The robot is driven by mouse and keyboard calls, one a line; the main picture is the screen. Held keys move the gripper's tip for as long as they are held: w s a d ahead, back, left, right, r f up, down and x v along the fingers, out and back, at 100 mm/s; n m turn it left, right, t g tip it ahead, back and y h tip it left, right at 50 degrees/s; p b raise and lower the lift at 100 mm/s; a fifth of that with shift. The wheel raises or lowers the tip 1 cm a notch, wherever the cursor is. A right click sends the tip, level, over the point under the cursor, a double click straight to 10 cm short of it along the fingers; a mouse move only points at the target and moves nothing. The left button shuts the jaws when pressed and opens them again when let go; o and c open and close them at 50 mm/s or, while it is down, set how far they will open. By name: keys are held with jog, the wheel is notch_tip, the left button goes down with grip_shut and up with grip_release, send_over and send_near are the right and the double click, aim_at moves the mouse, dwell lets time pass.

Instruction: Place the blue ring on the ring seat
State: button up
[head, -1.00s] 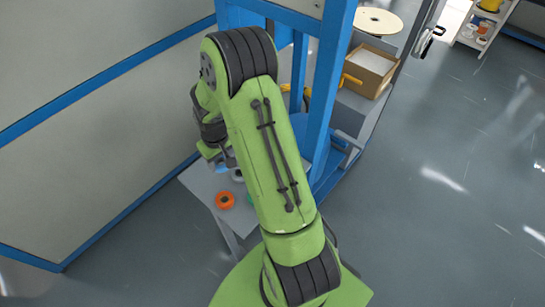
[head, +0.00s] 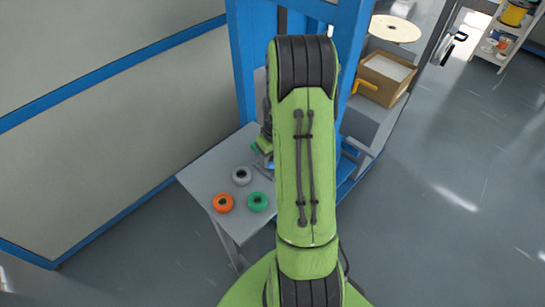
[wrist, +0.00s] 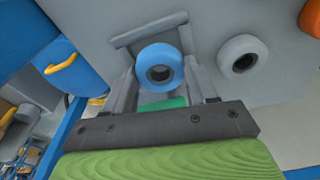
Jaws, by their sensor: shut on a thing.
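The blue ring (wrist: 158,66) is between the two grey fingers of my gripper (wrist: 160,80) in the wrist view, near their tips. My gripper is shut on it, and its dark centre faces the camera. In the head view my green arm hides the blue ring and most of my gripper. I cannot pick out the ring seat with certainty in either view.
A grey table (head: 205,172) bears a grey ring (head: 241,176), an orange ring (head: 223,203) and a green ring (head: 258,202). A blue frame (head: 244,62) stands behind it. A cardboard box (head: 381,78) and a pale disc (head: 396,28) are to the right.

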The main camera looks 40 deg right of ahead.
jog(key=shift+w, duration=0.1)
jog(key=shift+f, duration=0.15)
jog(key=shift+f+b, duration=0.5)
jog(key=shift+f, duration=0.05)
jog(key=o, duration=1.1)
jog(key=shift+a, duration=0.15)
